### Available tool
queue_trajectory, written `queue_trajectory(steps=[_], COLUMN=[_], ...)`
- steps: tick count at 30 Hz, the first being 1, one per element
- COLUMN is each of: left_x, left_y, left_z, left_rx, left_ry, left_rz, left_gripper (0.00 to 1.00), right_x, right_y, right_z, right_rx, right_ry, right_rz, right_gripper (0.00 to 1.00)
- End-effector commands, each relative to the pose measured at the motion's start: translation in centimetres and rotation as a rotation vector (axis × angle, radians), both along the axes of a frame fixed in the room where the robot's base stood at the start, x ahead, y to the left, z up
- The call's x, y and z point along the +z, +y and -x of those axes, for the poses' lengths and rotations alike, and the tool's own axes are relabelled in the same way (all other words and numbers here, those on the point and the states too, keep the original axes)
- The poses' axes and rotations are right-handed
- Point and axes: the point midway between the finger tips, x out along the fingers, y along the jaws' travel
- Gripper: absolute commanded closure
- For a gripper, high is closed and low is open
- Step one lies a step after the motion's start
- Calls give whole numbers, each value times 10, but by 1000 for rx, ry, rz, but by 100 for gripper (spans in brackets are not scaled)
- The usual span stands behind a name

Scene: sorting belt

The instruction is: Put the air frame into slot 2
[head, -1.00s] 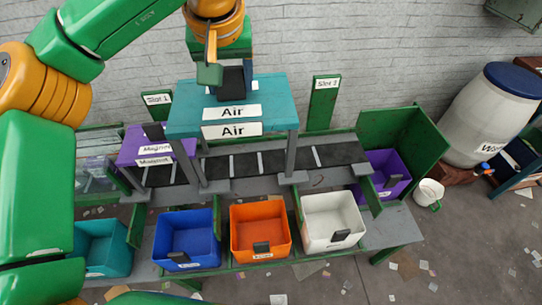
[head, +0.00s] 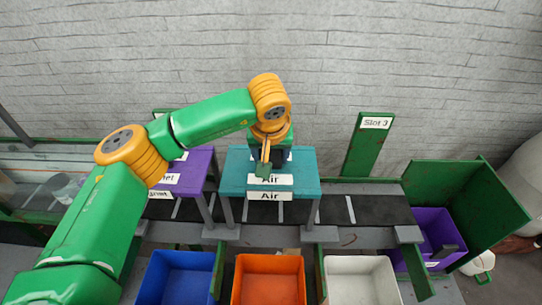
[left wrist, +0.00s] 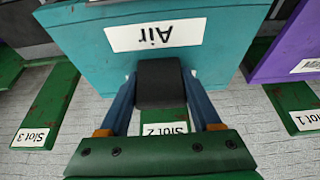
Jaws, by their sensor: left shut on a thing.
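The air frame (head: 232,172) is a teal gantry with two white "Air" labels and grey legs. My left gripper (head: 272,157) is shut on the dark handle on its top; the left wrist view shows the fingers (left wrist: 160,92) on either side of that handle. The frame is upright over the belt, its front legs ending by the grey side pads; I cannot tell whether they touch. In the left wrist view the slot 2 sign (left wrist: 165,129) lies right behind the handle, between the slot 3 sign (left wrist: 30,138) and the slot 1 sign (left wrist: 307,121). My right gripper is out of view.
The purple magnet frame (head: 203,160) stands close on the left of the air frame. The slot 3 post (head: 365,150) stands to the right, with clear belt (head: 372,210) before it. Blue (head: 178,277), orange (head: 268,282) and white (head: 358,282) bins stand in front.

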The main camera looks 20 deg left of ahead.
Motion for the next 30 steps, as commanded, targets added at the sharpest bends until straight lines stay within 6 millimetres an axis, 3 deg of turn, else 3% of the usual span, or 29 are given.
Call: queue_trajectory(steps=[11, 12, 15, 24, 30], left_x=[-6, -6, -5, -3, 23], left_y=[0, 0, 0, 0, -3], left_z=[0, 0, 0, 0, 9], left_rx=[-1, 0, 0, 0, -2], left_ry=[-3, -1, -1, -1, -7], left_rz=[1, 1, 0, 1, 0], left_gripper=[100, 30, 5, 5, 5], right_x=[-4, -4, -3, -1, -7], right_y=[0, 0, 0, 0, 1], right_z=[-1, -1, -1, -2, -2], right_rx=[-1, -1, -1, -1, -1], right_ry=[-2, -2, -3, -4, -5], right_rz=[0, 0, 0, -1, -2], right_gripper=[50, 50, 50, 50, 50])
